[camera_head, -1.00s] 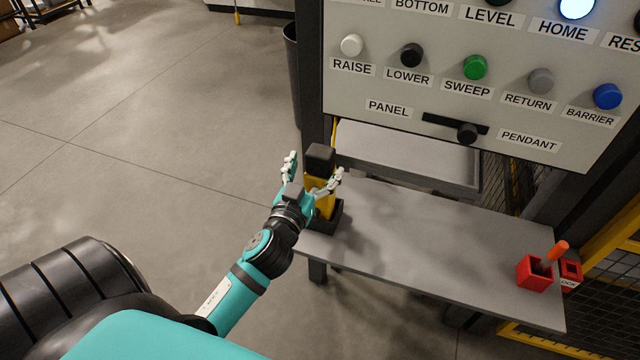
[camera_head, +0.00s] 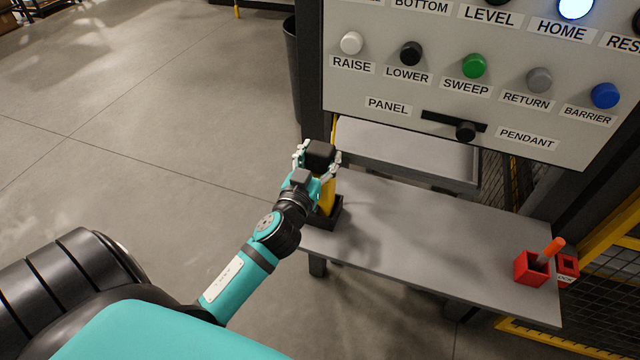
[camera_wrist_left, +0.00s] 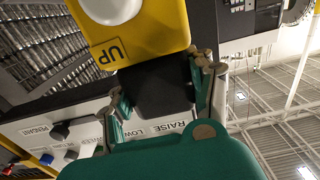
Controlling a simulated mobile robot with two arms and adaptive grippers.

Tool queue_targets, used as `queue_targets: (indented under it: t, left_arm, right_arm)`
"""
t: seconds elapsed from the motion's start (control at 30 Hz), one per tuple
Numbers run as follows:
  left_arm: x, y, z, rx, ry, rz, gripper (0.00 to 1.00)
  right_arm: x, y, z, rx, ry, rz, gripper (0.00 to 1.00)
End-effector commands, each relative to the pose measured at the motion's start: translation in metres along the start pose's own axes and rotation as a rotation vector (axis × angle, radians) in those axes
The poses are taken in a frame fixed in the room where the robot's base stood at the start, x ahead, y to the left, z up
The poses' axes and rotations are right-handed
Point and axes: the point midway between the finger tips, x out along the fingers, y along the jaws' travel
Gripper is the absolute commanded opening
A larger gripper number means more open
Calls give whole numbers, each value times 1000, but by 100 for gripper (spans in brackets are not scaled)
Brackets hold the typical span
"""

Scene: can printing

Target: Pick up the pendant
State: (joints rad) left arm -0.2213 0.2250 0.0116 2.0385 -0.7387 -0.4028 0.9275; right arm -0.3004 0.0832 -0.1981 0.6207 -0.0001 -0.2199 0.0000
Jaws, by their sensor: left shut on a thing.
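The pendant (camera_head: 326,200) is a yellow hand control with a black top block (camera_head: 320,153). It stands upright in a black holder (camera_head: 327,217) at the left end of the grey shelf. My left gripper (camera_head: 318,160) is shut on the pendant's black top, one finger on each side. In the left wrist view the pendant's yellow body (camera_wrist_left: 140,35) shows a white button and the word UP, with its black part (camera_wrist_left: 158,88) between the fingers. Whether the pendant's foot is still seated in the holder is partly hidden by my gripper. My right gripper is not in view.
The grey shelf (camera_head: 430,240) is mostly clear. A red box with an orange handle (camera_head: 532,268) sits at its right end. Above the shelf is a button panel (camera_head: 460,100) with several labelled buttons and a PANEL/PENDANT slide switch (camera_head: 465,131). A dark bin (camera_head: 292,70) stands behind.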

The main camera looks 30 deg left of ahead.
Motion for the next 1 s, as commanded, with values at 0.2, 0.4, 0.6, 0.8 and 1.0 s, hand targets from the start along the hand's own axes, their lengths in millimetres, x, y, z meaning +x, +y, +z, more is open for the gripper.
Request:
queue_targets:
  t: [0.2, 0.4, 0.6, 0.8, 1.0]
  left_arm:
    - [0, 0, -2, 0, 3, 1, 0]
    - [0, 0, -6, -1, 5, 0, 0]
    - [0, 0, -38, 0, 11, 2, 0]
    - [0, 0, -76, 0, 10, 2, 0]
    - [0, 0, -98, 0, 7, 0, 0]
  right_arm:
    - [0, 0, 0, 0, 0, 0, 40]
    - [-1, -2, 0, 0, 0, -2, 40]
    - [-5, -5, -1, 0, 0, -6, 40]
    - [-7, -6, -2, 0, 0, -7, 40]
    - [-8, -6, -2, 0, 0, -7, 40]
